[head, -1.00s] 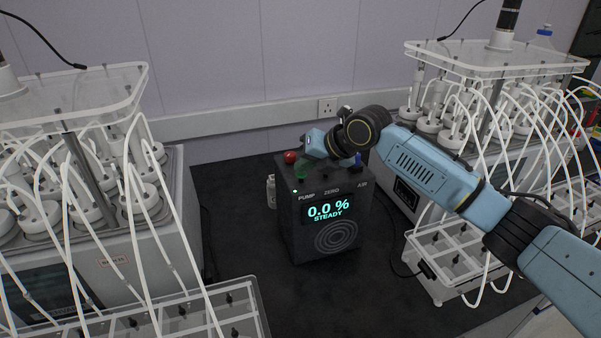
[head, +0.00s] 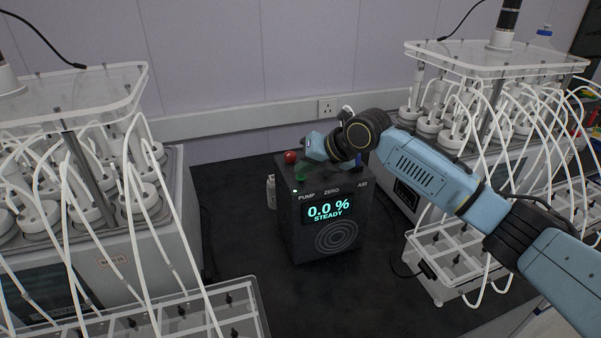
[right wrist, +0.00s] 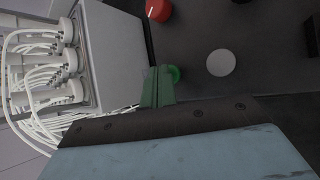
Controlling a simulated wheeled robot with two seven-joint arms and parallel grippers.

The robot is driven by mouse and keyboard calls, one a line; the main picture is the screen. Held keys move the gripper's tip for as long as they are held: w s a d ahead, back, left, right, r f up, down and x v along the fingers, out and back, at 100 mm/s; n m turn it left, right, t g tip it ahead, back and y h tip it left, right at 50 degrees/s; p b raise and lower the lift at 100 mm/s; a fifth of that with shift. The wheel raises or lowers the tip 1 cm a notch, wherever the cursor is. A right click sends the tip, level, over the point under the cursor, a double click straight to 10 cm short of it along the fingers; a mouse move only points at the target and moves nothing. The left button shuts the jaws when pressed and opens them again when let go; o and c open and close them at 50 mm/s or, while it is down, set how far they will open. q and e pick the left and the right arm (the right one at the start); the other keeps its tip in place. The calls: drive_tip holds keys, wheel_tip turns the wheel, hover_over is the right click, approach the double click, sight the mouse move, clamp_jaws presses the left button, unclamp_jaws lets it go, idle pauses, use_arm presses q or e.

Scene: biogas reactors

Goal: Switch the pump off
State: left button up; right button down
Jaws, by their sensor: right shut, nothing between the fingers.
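The pump unit (head: 312,245) is a dark box on the bench. Its lit screen (head: 328,208) reads "0.0 % STEADY", with labels PUMP and ZERO above and a small lit lamp (head: 295,191) by PUMP. My left gripper is out of view.
Reactor units with white tubes stand at left (head: 105,245) and right (head: 455,130), close to the pump unit. The dark bench in front is clear.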

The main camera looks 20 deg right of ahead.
sight(305, 177)
drive_tip(key=shift+f, duration=0.2)
drive_tip(key=shift+r, duration=0.1)
drive_tip(key=shift+r+p, duration=0.85)
drive_tip(key=shift+r, duration=0.1)
wheel_tip(305, 177, up, 6)
drive_tip(key=p, duration=0.5)
